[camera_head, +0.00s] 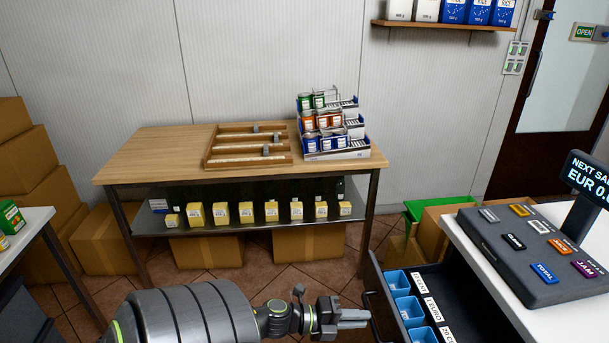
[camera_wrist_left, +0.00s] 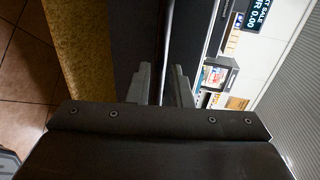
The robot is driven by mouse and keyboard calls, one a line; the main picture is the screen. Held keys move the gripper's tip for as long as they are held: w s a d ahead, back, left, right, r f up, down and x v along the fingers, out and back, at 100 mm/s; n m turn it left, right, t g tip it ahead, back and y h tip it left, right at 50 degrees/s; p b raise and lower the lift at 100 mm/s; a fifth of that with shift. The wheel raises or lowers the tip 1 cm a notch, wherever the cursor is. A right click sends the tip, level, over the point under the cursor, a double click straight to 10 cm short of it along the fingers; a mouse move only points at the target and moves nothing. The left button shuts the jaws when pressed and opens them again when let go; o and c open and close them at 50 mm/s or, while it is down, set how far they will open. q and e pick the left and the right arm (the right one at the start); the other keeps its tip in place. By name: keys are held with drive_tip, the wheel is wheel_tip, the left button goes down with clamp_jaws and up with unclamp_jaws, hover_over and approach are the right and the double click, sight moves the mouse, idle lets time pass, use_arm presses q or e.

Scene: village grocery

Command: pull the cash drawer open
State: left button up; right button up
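The cash drawer (camera_head: 448,306) stands pulled out from under the white counter at the lower right, with its inside showing. It holds blue compartments (camera_head: 398,284) and white labels. Its dark handle (camera_head: 371,304) is at the left, on the drawer's front. My left gripper (camera_head: 366,317) is at that handle, coming in from the left. In the left wrist view, the fingers (camera_wrist_left: 160,84) are close together with the thin bar of the handle (camera_wrist_left: 168,35) running between them. The fingertips' exact contact is hard to see. My right gripper is in neither view.
The white counter (camera_head: 509,296) carries a dark keypad (camera_head: 535,250) and a price display (camera_head: 588,180). A wooden table (camera_head: 160,158) with a can rack stands at the back. Cardboard boxes (camera_head: 22,165) are stacked at the left. The tiled floor between table and drawer is open.

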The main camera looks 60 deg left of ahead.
use_arm(q)
drive_tip(key=p+v, duration=0.1)
drive_tip(key=v, duration=1.2)
drive_tip(key=shift+s+a, duration=0.2)
drive_tip(key=shift+s, duration=0.05)
drive_tip(key=s+a+f+n+g+y, duration=0.25)
drive_tip(key=f+n, duration=0.25)
drive_tip(key=f, duration=0.4)
drive_tip(key=s+a+f+n+g+y, duration=0.1)
drive_tip(key=s+a+f+n+y, duration=0.15)
drive_tip(key=f+n, duration=0.45)
drive_tip(key=s+a+f+n+g+y, duration=0.1)
drive_tip(key=s+f+n+g+y, duration=0.2)
drive_tip(key=f, duration=0.7)
drive_tip(key=s+d+f+n+g, duration=0.3)
drive_tip(key=s+d+f, duration=0.3)
drive_tip(key=d+f, duration=0.2)
drive_tip(key=s+d+f+n+g+h, duration=0.1)
drive_tip(key=s+d+f+n+g, duration=0.2)
drive_tip(key=d+f, duration=0.6)
drive_tip(key=s+d+n, duration=0.1)
drive_tip(key=s+n, duration=0.1)
drive_tip(key=shift+s+d+g, duration=0.3)
drive_tip(key=shift+s+g, duration=0.05)
drive_tip(key=shift+s, duration=0.05)
